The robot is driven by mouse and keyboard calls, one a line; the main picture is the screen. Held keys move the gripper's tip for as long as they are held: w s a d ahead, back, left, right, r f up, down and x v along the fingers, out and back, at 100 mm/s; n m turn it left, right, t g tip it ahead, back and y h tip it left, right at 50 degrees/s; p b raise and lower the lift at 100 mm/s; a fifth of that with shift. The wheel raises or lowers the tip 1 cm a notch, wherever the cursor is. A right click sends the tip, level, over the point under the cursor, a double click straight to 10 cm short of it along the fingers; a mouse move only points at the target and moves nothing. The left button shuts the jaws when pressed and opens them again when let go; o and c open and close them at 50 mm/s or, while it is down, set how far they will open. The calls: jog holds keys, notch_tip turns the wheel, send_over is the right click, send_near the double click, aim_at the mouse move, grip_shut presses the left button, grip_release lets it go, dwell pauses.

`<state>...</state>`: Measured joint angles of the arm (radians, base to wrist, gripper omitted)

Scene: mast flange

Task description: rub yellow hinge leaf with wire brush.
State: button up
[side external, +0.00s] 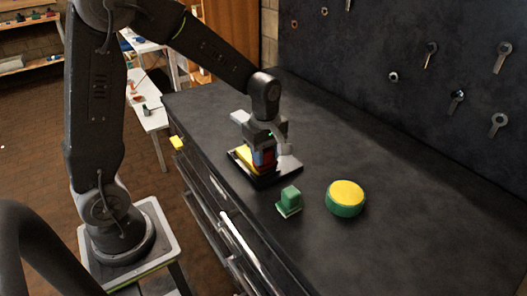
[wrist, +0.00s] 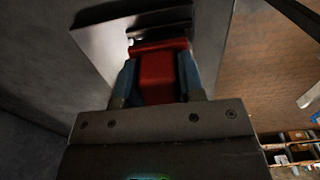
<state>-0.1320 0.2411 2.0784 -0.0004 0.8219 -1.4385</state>
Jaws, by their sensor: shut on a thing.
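My gripper (side external: 263,152) points down over a dark tray (side external: 270,182) on the black bench. In the wrist view its two blue fingers (wrist: 157,78) are shut on a red block-like thing (wrist: 158,72), seemingly the wire brush; no bristles can be made out. The yellow hinge leaf (side external: 246,160) shows on the tray, just left of the red thing in the side view. Whether the two touch cannot be told. A grey plate (side external: 289,164) lies on the tray's right side.
A green block with a pale base (side external: 289,201) and a round green thing with a yellow top (side external: 346,197) stand in front of the tray. A small yellow thing (side external: 177,143) is at the bench's left edge. Tools hang on the dark back panel. The bench's front right is clear.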

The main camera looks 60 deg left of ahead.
jog(key=shift+a, duration=2.4)
notch_tip(320, 180, up, 8)
jog(key=shift+d, duration=0.15)
jog(key=shift+f, duration=0.1)
jog(key=shift+s+f, duration=0.1)
jog(key=shift+f, duration=3.5)
jog(key=shift+d+f, duration=0.25)
jog(key=shift+d, duration=0.35)
jog(key=shift+c, duration=0.4)
jog(key=shift+d+f, duration=0.1)
jog(key=shift+d, duration=1.4)
jog(key=a, duration=0.4)
jog(key=shift+a, duration=0.1)
notch_tip(320, 180, up, 8)
